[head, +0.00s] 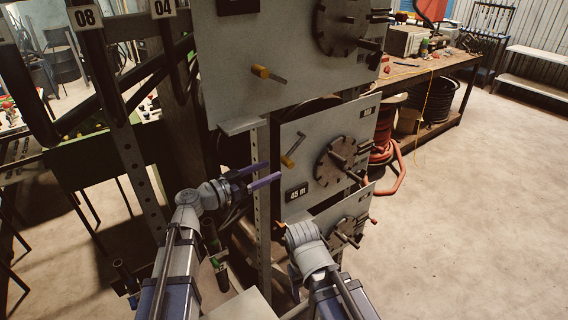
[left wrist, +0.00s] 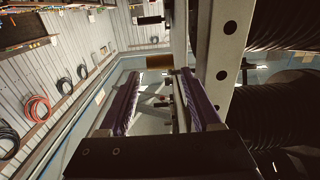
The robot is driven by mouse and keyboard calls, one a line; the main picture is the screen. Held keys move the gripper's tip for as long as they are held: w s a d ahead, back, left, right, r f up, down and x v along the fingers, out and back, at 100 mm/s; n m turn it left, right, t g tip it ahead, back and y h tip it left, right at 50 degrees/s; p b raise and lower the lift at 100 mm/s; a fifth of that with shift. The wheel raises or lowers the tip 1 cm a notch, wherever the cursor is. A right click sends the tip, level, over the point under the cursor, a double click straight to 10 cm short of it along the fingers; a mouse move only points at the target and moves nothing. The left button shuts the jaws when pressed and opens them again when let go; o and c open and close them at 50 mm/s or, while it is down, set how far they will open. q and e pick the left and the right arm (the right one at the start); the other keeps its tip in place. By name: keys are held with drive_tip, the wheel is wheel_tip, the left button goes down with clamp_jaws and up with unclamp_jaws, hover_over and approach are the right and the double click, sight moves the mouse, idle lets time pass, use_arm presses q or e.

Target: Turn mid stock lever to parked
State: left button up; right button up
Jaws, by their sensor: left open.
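The mid stock panel (head: 310,120) is a grey plate in the middle of the stack in the head view. Its lever (head: 296,147) is a thin rod, tilted up to the right, with a yellow knob (head: 287,161) at its lower end. My left gripper (head: 274,170) is open just below and left of this knob, its purple fingers pointing right. In the left wrist view, a yellow-brown knob (left wrist: 159,62) shows just past the open fingers (left wrist: 158,76). I cannot tell if it touches them. My right arm shows at lower centre; its gripper is not visible.
A larger panel with its own yellow-knobbed lever (head: 268,75) is above, and a lower panel (head: 345,220) below. A slotted dark disc (head: 335,165) with a protruding handle is right of the mid lever. A perforated upright (head: 262,225) stands near the left gripper. Open floor lies right.

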sight(284, 162)
use_arm(q)
drive_tip(key=x, duration=0.6)
drive_tip(key=shift+w+d, duration=0.15)
drive_tip(key=shift+c, duration=0.2)
clamp_jaws()
idle(0.5)
